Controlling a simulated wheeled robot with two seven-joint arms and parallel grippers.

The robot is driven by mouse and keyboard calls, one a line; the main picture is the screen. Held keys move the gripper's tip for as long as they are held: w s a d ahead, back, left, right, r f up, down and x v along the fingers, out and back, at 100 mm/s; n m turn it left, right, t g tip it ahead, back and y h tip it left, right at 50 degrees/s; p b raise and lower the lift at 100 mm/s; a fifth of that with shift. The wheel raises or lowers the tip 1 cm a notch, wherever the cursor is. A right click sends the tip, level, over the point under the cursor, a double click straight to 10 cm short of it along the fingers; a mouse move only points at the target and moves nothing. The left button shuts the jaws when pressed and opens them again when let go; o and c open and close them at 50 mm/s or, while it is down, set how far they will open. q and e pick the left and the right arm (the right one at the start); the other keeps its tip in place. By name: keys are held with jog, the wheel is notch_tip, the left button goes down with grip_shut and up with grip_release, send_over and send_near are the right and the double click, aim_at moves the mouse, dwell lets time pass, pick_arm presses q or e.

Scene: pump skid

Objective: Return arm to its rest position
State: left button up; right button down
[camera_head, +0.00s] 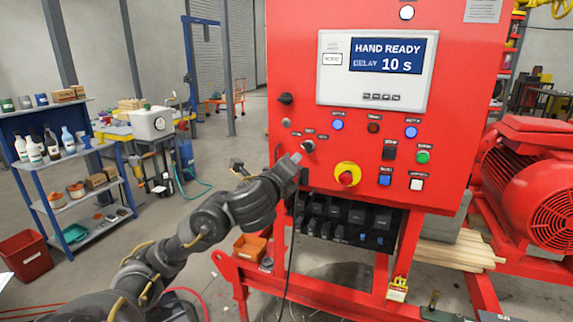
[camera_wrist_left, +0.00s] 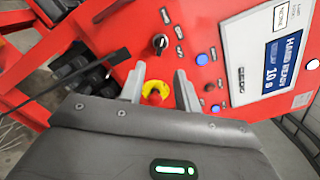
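My left arm comes in from the lower left of the head view. Its gripper (camera_head: 297,160) is in front of the red control panel (camera_head: 300,60), just below and left of a dark selector knob (camera_head: 308,146). In the left wrist view the gripper's two grey fingers (camera_wrist_left: 159,78) are spread apart with nothing held between them. A red button with a yellow collar (camera_wrist_left: 155,92) shows behind the gap; whether the fingers touch the panel is unclear. The panel's display (camera_head: 378,55) reads "HAND READY" and "DELAY 10 s". My right gripper is not in view.
A blue shelf (camera_head: 62,220) with bottles and boxes stands at the left. A small orange bin (camera_head: 250,247) sits low on the red frame below the arm. A red motor (camera_head: 530,185) is at the right.

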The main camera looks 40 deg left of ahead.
pick_arm(q)
jog(key=shift+w+d, duration=0.1)
jog(key=shift+w, duration=0.1)
